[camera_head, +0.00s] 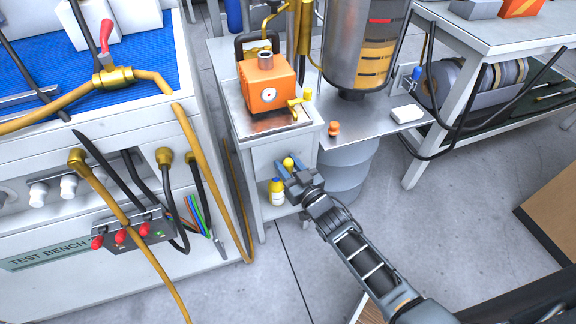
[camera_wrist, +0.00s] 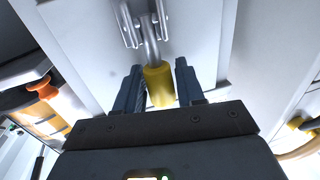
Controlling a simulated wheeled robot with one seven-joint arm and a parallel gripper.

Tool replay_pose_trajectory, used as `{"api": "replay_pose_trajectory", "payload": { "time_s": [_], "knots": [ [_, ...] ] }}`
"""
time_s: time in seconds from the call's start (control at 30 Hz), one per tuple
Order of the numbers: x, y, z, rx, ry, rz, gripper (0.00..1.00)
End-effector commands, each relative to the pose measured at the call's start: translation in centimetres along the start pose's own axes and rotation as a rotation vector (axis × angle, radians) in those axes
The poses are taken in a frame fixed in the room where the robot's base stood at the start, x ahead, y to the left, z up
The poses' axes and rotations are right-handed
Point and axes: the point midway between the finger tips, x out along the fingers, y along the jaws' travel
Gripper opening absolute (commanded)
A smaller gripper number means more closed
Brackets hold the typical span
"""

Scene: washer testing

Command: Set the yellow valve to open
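A yellow cylindrical grip (camera_wrist: 160,86) on a bent metal rod (camera_wrist: 150,38) stands out from a white panel in the wrist view. In the head view its yellow end (camera_head: 288,162) shows at the small cabinet's front. My gripper (camera_head: 288,166) is at this grip, with one blue finger on each side of it. In the wrist view the fingers (camera_wrist: 160,88) look apart, with the grip between them; I cannot tell whether they touch it. A brass-yellow fitting with a yellow knob (camera_head: 308,94) is on the orange pump (camera_head: 267,84) above. The grip's mount is hidden in the head view.
The test bench (camera_head: 60,230) with hoses stands left.

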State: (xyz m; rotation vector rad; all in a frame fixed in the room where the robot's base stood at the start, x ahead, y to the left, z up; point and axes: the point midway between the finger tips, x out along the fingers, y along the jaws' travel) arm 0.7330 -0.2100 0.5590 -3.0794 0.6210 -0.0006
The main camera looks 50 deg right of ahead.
Motion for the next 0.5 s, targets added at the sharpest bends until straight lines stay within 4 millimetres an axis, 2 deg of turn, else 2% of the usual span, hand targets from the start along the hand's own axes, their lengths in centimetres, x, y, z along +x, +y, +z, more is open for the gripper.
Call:
{"api": "replay_pose_trajectory", "payload": {
  "time_s": [0.23, 0.5],
  "knots": [
    [0.03, -0.02, 0.02, 0.0, -0.001, 0.0, 0.37],
    [0.01, -0.01, 0.02, 0.0, 0.0, 0.0, 0.11]
  ]
}}
